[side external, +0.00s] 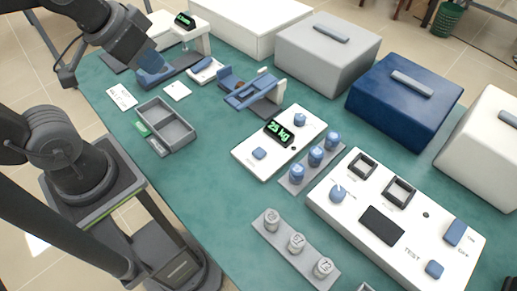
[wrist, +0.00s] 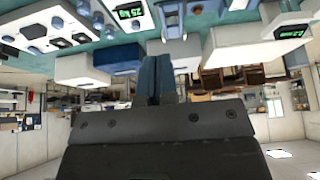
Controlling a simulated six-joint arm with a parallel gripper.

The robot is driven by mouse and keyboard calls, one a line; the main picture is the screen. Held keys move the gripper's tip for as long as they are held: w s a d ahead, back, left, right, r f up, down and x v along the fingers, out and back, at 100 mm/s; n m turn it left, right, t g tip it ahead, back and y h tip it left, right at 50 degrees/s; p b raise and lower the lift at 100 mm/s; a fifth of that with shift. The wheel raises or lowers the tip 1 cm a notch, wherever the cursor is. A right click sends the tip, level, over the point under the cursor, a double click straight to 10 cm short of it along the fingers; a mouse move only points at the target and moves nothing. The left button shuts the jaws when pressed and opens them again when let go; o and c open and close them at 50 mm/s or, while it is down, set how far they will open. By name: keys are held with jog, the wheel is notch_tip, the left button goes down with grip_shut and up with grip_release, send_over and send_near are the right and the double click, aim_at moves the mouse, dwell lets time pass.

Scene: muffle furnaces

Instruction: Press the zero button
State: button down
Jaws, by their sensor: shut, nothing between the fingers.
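A white panel (side external: 272,145) stands mid-table with a green "25 kg" display (side external: 279,133). Another green display (side external: 185,20) is on a white device at the back left. My gripper (side external: 151,62) is at the upper left, well apart from the 25 kg panel. Its blue fingers (wrist: 156,80) are shut and empty. The wrist view is upside down, with the 25 kg display (wrist: 130,12) at its top.
Blue-capped weights (side external: 315,155) stand right of the panel and grey weights (side external: 297,242) in front. A TEST panel (side external: 397,219) lies at right. Grey (side external: 327,52), blue (side external: 405,98) and white boxes line the back. A grey tray (side external: 166,126) and blue-grey devices (side external: 253,93) are left.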

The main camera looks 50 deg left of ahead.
dwell(0.8)
jog(key=w+a+f+n+t+y, duration=0.1)
jog(key=w+a+f+t+y, duration=0.1)
jog(key=w, duration=0.5)
jog(key=m+g+h, duration=0.2)
jog(key=h, duration=0.7)
send_over(258, 150)
notch_tip(258, 150, down, 14)
jog(key=shift+r, duration=0.15)
jog(key=shift+t, duration=0.3)
jog(key=shift+f, duration=4.4)
jog(key=shift+f, duration=0.1)
